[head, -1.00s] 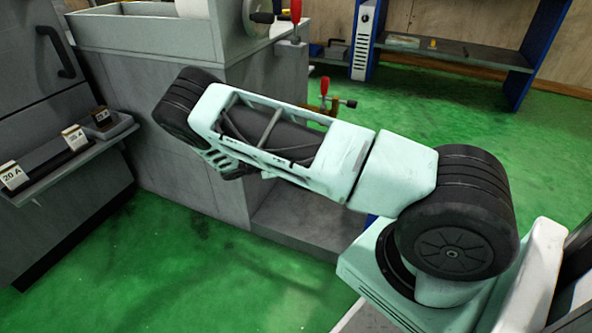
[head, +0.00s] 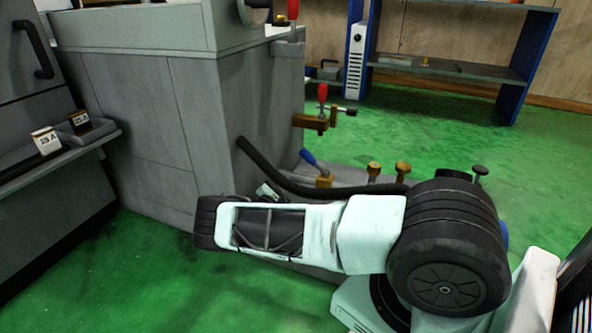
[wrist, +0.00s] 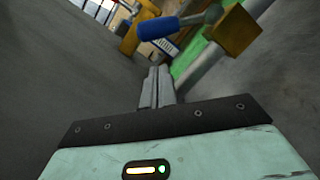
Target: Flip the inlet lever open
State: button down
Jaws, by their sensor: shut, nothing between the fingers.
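A blue-handled lever (head: 309,158) sits on a brass valve (head: 324,181) low beside the grey machine. In the wrist view a blue handle (wrist: 170,27) shows beyond the fingers, beside a brass block (wrist: 234,31) on a grey pipe. My gripper (wrist: 157,72) is shut and empty, with its tips apart from the blue handle in the picture. A red-handled lever (head: 322,93) stands upright on a brass fitting higher on the machine's side. Which lever is the inlet one is not marked. My arm hides part of the low area in the head view.
A black hose (head: 290,182) curves from the grey machine (head: 190,120) past the valve. Two brass knobs (head: 403,169) stand right of it. A shelf (head: 450,70) is at the back. Green floor (head: 420,125) is open behind the fittings.

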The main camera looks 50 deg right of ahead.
aim_at(314, 163)
jog(key=b+x, duration=0.4)
jog(key=x, duration=0.5)
jog(key=shift+d+b, duration=0.35)
jog(key=shift+d, duration=0.05)
jog(key=shift+r, duration=0.2)
